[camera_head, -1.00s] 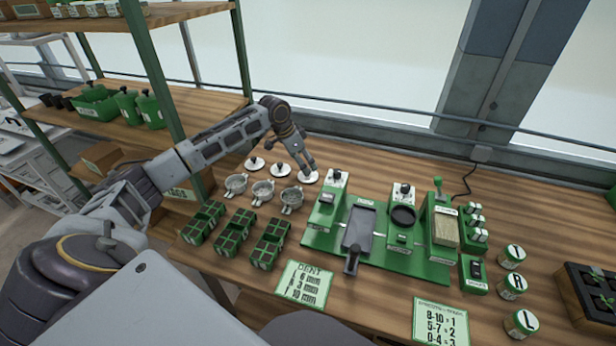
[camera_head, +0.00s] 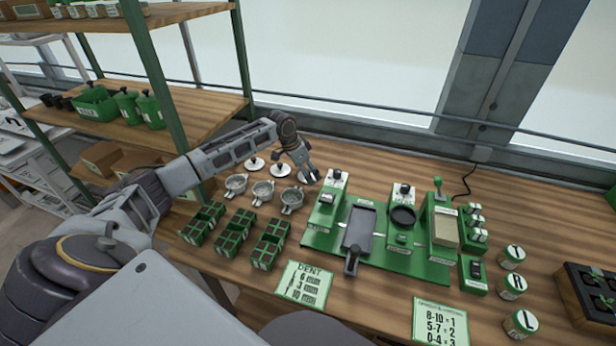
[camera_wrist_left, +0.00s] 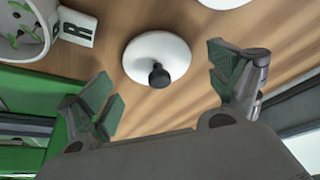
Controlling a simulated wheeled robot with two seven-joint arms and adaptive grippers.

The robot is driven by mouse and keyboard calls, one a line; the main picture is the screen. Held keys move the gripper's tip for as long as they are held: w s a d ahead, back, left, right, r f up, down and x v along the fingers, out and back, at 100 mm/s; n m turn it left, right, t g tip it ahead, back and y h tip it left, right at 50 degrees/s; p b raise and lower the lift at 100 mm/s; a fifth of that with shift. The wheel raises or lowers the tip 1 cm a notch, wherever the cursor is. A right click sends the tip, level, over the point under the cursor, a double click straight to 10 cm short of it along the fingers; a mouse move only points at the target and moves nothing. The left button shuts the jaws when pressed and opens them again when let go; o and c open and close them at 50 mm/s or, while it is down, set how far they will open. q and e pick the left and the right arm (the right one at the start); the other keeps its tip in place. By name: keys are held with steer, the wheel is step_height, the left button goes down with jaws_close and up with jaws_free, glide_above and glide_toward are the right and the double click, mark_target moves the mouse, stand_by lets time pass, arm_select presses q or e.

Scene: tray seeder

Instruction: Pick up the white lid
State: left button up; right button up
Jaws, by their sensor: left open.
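Three white lids with dark knobs lie in a row on the wooden table. In the head view the left lid (camera_head: 254,164) and middle lid (camera_head: 280,170) show clearly; the right one (camera_head: 303,177) is partly hidden behind my left gripper (camera_head: 309,177). In the left wrist view a white lid (camera_wrist_left: 165,55) with a black knob lies between and just beyond the two green-padded fingers. My left gripper (camera_wrist_left: 165,85) is open and empty, apart from that lid. My right gripper is not in view.
Several grey cups (camera_head: 263,192) stand in front of the lids, with green cell trays (camera_head: 231,239) nearer. The green seeder base (camera_head: 320,240) is close on the right. A shelf (camera_head: 165,95) stands at the left.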

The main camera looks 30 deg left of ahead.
arm_select(q)
steer(key=shift+w+d+f, duration=0.1)
steer(key=shift+w+f, duration=0.05)
steer(key=shift+f, duration=0.25)
steer(key=c, duration=0.9)
